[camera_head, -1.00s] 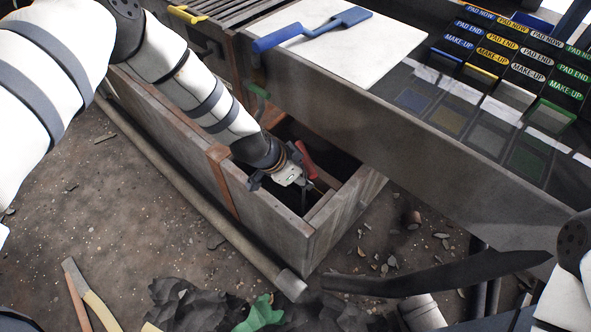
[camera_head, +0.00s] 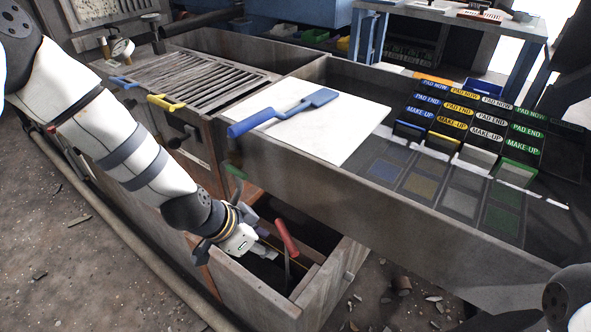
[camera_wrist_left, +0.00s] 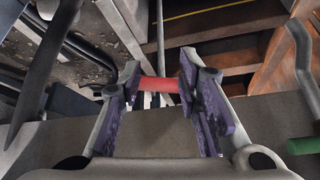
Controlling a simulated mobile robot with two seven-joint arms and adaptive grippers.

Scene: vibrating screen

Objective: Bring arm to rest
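My left gripper (camera_head: 240,242) is above the open wooden bin at the bottom centre of the head view. Its fingers stand apart in the left wrist view. A red-handled tool (camera_head: 286,237) stands tilted in the bin, to the right of the gripper and apart from it. In the left wrist view its red handle (camera_wrist_left: 160,85) shows across the gap, beyond the fingertips. My left arm runs in from the upper left, bent down over the bin. Only a piece of my right arm shows at the lower right; its gripper is out of sight.
The bin (camera_head: 325,290) adjoins a long bench with a white board (camera_head: 350,120) and a blue trowel (camera_head: 280,113). Labelled pads (camera_head: 480,130) stand at right. A slatted screen (camera_head: 190,80) with blue and yellow handles lies behind my arm. The floor at left is mostly open.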

